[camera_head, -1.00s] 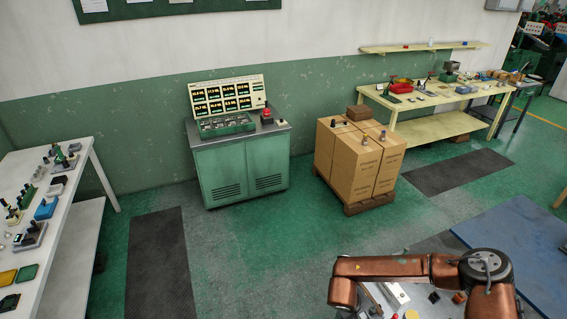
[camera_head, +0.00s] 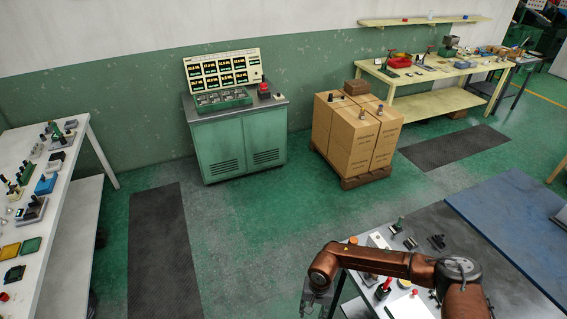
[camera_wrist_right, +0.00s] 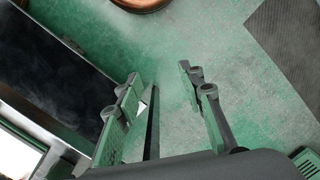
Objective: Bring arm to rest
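My right arm (camera_head: 400,262), copper coloured, comes in from the lower right of the head view and reaches left over the near workbench. Its gripper (camera_head: 316,300) hangs down just past the bench's left edge, above the green floor. In the right wrist view the two green-padded fingers of the right gripper (camera_wrist_right: 165,85) stand apart with nothing between them, and the floor shows beyond. My left gripper is in neither view.
The near workbench (camera_head: 440,218) holds small parts, including a red-topped item (camera_head: 384,288). A blue mat (camera_head: 515,225) lies at right. A green console cabinet (camera_head: 240,145), cartons (camera_head: 355,140) on a pallet and a white table (camera_head: 70,190) stand farther off. Open floor lies between.

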